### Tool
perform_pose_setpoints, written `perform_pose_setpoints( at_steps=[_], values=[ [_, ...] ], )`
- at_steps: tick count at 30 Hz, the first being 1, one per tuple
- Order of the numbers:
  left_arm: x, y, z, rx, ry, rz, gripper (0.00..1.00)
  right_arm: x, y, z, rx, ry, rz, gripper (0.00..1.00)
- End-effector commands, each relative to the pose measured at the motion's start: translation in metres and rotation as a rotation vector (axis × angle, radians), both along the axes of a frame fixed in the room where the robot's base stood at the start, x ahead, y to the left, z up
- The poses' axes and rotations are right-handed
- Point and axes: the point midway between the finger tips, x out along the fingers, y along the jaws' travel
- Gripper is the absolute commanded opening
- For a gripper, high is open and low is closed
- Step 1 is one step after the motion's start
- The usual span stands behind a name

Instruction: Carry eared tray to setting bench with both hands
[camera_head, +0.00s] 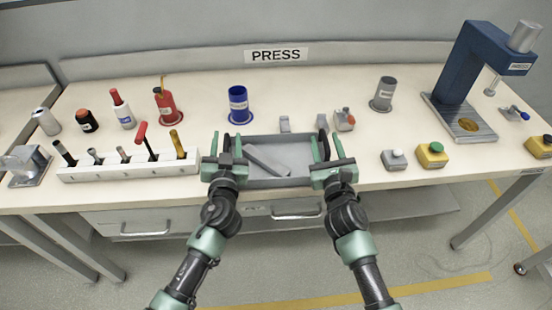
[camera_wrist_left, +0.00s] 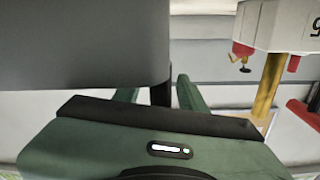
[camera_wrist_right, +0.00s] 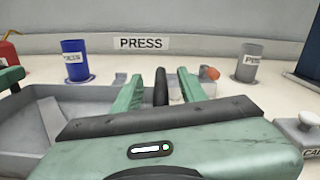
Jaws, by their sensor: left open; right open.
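The grey eared tray (camera_head: 280,183) lies on the press bench at its front edge, with a grey bar-like piece (camera_head: 266,160) inside. My left gripper (camera_head: 226,144) is at the tray's left end, open. In the left wrist view a dark upright ear (camera_wrist_left: 160,94) stands between its fingers, beside the grey tray wall (camera_wrist_left: 80,45). My right gripper (camera_head: 321,149) is at the right end, open. In the right wrist view a dark ear (camera_wrist_right: 161,87) stands between its fingers. I cannot tell whether any finger touches an ear. The setting bench is not identifiable.
A white tool rack (camera_head: 125,168) stands left of the tray, with a red can (camera_head: 166,108) and blue cup (camera_head: 239,107) behind. To the right are a grey cup (camera_head: 383,94), button boxes (camera_head: 432,155) and a blue press (camera_head: 470,70). Another bench (camera_head: 20,88) is at far left.

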Motion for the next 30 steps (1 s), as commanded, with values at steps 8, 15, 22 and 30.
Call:
perform_pose_setpoints(
  at_steps=[8,15,22,30],
  values=[
    [-0.0002,0.0001,0.0002,0.0,0.0,0.0,0.0,-0.0003,0.0,0.0001,0.0,0.0,0.0,0.0],
    [-0.0003,0.0002,0.0003,0.0,-0.001,0.0,0.0,-0.0004,-0.0001,0.0,-0.001,0.0,0.0,0.0],
    [-0.0003,0.0002,0.0003,0.001,-0.001,0.0,0.0,-0.0004,-0.0003,-0.0001,-0.002,0.0,0.0,0.0],
    [-0.0003,0.0002,0.0003,0.002,-0.001,0.0,0.0,-0.0005,-0.0003,-0.0002,-0.003,0.0,0.0,0.0]
  ],
)
